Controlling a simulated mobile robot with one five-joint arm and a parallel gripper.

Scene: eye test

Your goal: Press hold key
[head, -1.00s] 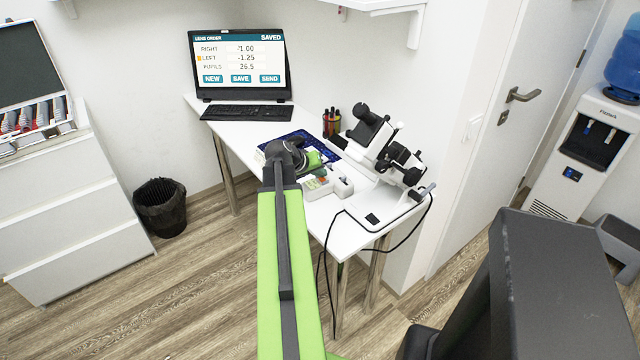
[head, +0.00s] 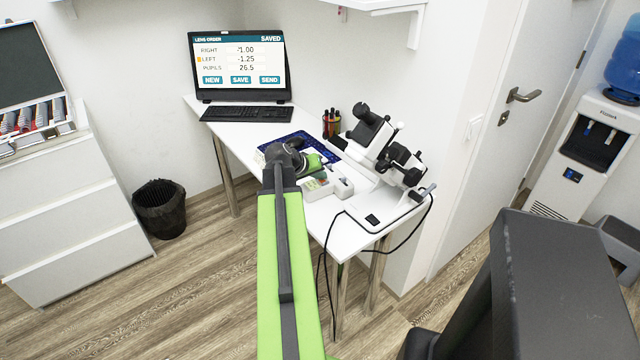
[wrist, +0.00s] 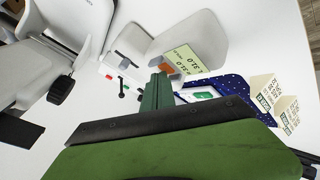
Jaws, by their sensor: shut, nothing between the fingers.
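A pale grey-white instrument (wrist: 205,38) lies on the table in the wrist view. It has a yellow-green display (wrist: 187,58) with two readings that look like 31.0. An orange key (wrist: 167,69) sits beside the display; I cannot read a label on it. My gripper (wrist: 158,82) is shut and empty, its tip close to the orange key. I cannot tell whether it touches the key. In the head view my gripper (head: 322,160) is over the table, and partly hides the instrument (head: 342,186).
A black-and-white optical device (head: 375,150) stands just right of my gripper, with a cable hanging off the table.

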